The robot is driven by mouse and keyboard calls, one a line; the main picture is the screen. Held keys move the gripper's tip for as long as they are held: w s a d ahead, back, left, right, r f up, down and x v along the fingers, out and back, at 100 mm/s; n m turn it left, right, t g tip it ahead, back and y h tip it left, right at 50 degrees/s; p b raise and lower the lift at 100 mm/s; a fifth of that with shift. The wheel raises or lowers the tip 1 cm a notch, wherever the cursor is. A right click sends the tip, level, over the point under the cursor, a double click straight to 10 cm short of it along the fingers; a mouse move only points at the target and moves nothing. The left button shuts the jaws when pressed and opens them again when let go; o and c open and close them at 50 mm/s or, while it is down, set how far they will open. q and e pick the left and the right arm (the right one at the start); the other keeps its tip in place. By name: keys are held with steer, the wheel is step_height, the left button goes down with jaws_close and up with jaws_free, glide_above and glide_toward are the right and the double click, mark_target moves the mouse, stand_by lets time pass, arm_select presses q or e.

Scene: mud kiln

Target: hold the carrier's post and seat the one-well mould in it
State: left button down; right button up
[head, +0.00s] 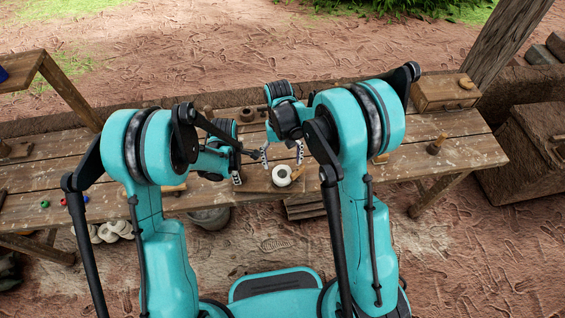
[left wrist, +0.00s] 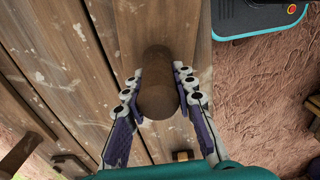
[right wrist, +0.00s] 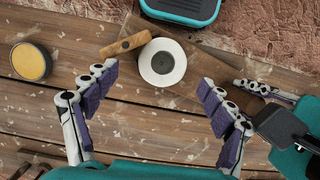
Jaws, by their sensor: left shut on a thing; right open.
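A white round mould (head: 281,174) with one dark grey well lies near the bench's front edge. It also shows in the right wrist view (right wrist: 147,62), on or against a brown wooden board (right wrist: 205,92), apparently the carrier. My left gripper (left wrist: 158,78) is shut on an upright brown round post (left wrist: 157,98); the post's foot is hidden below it. In the right wrist view the left gripper's fingers (right wrist: 250,89) are at the board's right end. My right gripper (right wrist: 158,85) is open and empty above the bench, its fingers spread nearer the camera than the mould, not touching it.
A small wooden bar (right wrist: 124,44) lies left of the mould, and a yellow-topped round dish (right wrist: 31,61) stands further left. A wooden box (head: 440,95) and a wooden peg (head: 436,146) stand on the bench's right side. The bench's right part is mostly clear.

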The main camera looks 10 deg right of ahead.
arm_select(q)
steer(key=c, duration=1.2)
jaws_free()
steer(key=shift+o, duration=0.2)
step_height(320, 180, up, 12)
